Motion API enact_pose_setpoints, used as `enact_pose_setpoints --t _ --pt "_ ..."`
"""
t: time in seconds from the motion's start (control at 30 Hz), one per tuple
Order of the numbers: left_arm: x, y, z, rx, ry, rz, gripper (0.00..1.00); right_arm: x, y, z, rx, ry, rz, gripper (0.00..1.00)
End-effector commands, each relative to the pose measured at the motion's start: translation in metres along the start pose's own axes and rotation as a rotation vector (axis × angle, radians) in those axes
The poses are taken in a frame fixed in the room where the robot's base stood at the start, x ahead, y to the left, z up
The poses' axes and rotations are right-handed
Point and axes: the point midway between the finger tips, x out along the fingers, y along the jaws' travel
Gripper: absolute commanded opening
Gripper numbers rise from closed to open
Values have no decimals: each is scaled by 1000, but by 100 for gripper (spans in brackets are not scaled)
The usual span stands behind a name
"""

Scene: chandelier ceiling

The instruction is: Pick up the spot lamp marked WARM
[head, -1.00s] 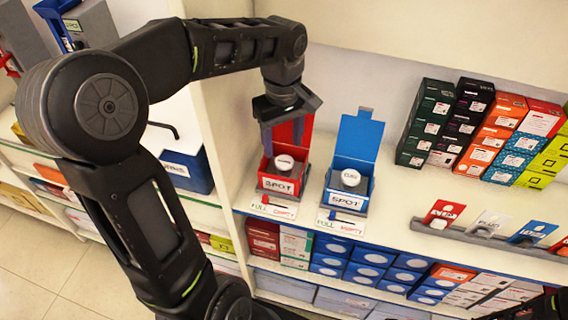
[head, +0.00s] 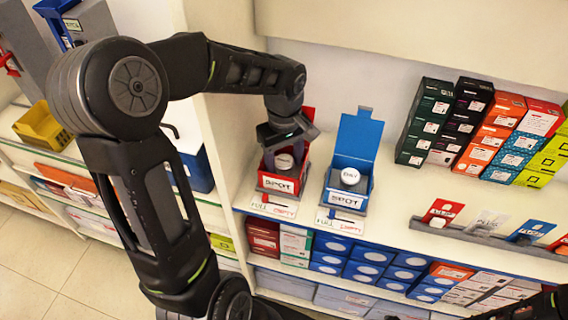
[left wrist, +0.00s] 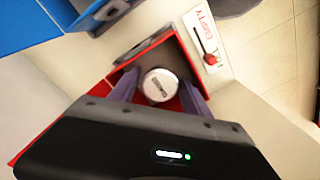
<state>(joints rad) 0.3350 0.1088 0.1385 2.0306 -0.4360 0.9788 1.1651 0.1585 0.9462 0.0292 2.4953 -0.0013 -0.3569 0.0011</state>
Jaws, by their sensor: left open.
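A white round spot lamp (head: 284,162) sits in an open red box (head: 280,184) marked SPOT on the shelf. The same lamp shows in the left wrist view (left wrist: 160,85), with dark lettering on its top that I cannot read surely. A second white spot lamp (head: 350,176) sits in an open blue box (head: 347,197) to the right; its lettering is also too small to read. My left gripper (head: 285,150) is open and lowered at the red box. In the left wrist view its fingers (left wrist: 160,88) stand on either side of the lamp.
The raised red lid (head: 308,113) and blue lid (head: 358,134) stand behind the lamps. Paper cards marked FULL and EMPTY (head: 273,206) lie in front. Stacked coloured boxes (head: 485,125) stand at right, beside a card rail (head: 487,241). The shelf between is clear.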

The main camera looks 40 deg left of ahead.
Motion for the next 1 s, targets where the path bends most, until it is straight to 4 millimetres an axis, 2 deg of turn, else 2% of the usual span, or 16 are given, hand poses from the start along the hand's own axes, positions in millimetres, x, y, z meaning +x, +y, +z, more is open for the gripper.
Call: enact_pose_setpoints --t 0.63,1.0 --pt "2 0 0 0 0 2 55 0 0 0 0 0 0 59" --pt "2 0 0 0 0 2 25 0 0 0 0 0 0 59"
